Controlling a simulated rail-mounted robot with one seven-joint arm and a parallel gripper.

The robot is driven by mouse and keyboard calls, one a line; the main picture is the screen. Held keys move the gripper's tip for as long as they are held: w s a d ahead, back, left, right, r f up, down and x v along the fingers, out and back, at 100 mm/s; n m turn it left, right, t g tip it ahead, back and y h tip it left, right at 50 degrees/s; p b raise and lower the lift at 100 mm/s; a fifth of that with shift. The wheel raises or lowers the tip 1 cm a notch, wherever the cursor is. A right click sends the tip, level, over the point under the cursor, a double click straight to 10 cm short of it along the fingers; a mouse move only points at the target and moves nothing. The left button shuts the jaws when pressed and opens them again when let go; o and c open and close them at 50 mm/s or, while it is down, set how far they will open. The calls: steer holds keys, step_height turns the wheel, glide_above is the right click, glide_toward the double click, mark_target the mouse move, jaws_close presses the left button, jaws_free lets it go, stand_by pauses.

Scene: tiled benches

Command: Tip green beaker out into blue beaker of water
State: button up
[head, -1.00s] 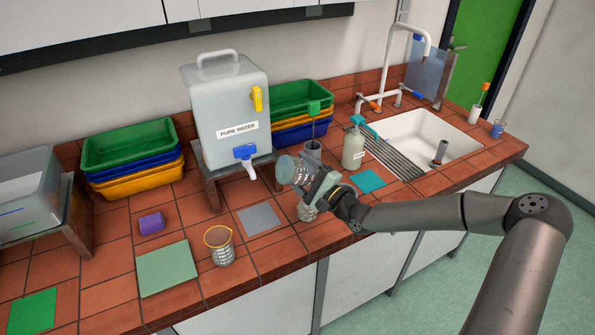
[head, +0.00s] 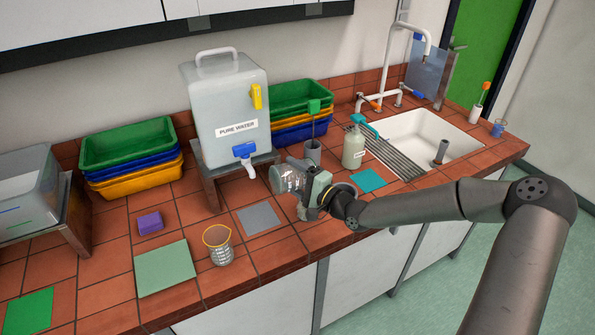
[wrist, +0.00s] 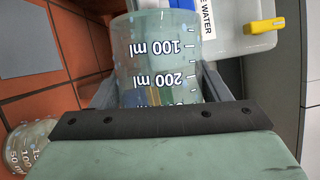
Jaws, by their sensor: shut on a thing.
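My gripper (head: 303,186) is shut on a clear graduated beaker (head: 286,179), which lies nearly on its side in the air, pointing left. The wrist view shows this beaker (wrist: 160,60) between the fingers, its printed scale upside down; the colour of its rim and its contents cannot be told. A beaker with a yellow rim (head: 217,246) stands upright on the bench, to the left of and nearer than my gripper. It also shows in the wrist view (wrist: 28,150). A small bluish vessel (head: 498,128) stands at the far right beyond the sink.
A pure water tank (head: 228,108) on a stand is just behind the held beaker. A grey cup with a brush (head: 312,152) and a soap bottle (head: 353,148) stand behind my gripper. Flat grey (head: 258,219), teal (head: 368,180) and pale green (head: 165,268) mats lie on the tiles.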

steer(key=shift+s+a+f+n, duration=0.25)
steer(key=shift+a+n, duration=0.1)
steer(key=shift+n, duration=0.25)
steer(key=shift+w+d, duration=0.1)
steer(key=shift+a+f+n+g+h+b, duration=0.2)
steer(key=shift+f+n+g+h+b, duration=0.1)
steer(key=shift+f+n+h+b, duration=0.15)
steer(key=shift+s+a+f+n+b, duration=0.25)
steer(key=shift+s+n+b, duration=0.05)
steer(key=shift+n, duration=0.45)
steer(key=shift+r, duration=0.1)
steer(key=shift+s+a+r+n+h, duration=0.15)
steer(key=shift+n+h, duration=0.15)
steer(key=shift+n, duration=0.2)
steer(key=shift+s+a+r+n+h, duration=0.15)
steer(key=shift+n+h, duration=0.1)
steer(key=shift+n, duration=0.25)
steer(key=shift+w+d, duration=0.1)
steer(key=shift+w, duration=0.1)
